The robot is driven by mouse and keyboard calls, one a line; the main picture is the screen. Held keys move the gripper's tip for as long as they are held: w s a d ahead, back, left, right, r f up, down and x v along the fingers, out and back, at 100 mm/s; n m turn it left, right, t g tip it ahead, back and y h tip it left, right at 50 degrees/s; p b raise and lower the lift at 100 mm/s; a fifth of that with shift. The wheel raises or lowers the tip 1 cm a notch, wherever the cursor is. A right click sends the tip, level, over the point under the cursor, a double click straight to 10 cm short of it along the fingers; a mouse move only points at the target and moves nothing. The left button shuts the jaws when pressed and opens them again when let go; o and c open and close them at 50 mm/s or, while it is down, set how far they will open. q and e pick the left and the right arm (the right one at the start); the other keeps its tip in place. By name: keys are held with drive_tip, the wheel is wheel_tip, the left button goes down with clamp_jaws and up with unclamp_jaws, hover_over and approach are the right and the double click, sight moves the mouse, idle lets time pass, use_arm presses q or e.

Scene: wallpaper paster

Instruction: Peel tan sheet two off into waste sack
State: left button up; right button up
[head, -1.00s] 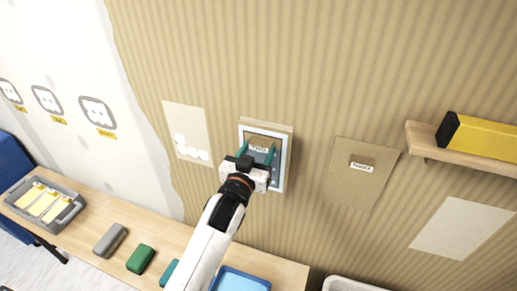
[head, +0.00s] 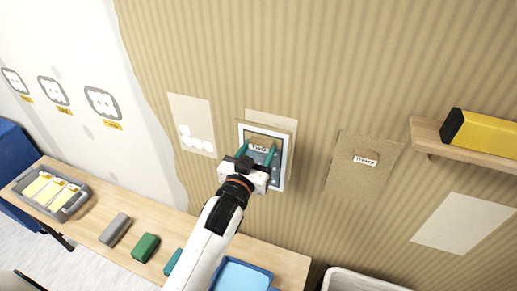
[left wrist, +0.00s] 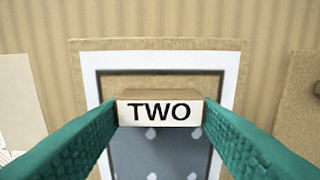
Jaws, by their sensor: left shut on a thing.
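My left gripper (head: 262,150) is shut on the tan tab labelled TWO (left wrist: 160,110), with one teal finger on each side. Behind the tab is a white-framed panel (left wrist: 230,75) with a dark grey, spotted middle; it also shows in the head view (head: 242,133). A tan border (left wrist: 160,44) shows around the frame in the left wrist view. In the head view a pale tan patch (head: 285,117) shows behind the panel's top and right, offset from it. How the tab, panel and tan sheet are joined is unclear. My right gripper is out of view.
A brown sheet with tab THREE (head: 364,160) is on the wall to the right. A white-rimmed container (head: 350,274), perhaps the waste sack, is partly visible below. A shelf (head: 425,133) juts out at right. A table with a grey tray (head: 78,205) stands at left.

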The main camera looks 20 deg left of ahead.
use_arm(q)
drive_tip(key=shift+s, duration=0.15)
drive_tip(key=shift+s+p, duration=0.3)
drive_tip(key=shift+s, duration=0.65)
drive_tip(key=s, duration=0.5)
drive_tip(key=shift+a+p, duration=0.15)
drive_tip(key=shift+p, duration=0.2)
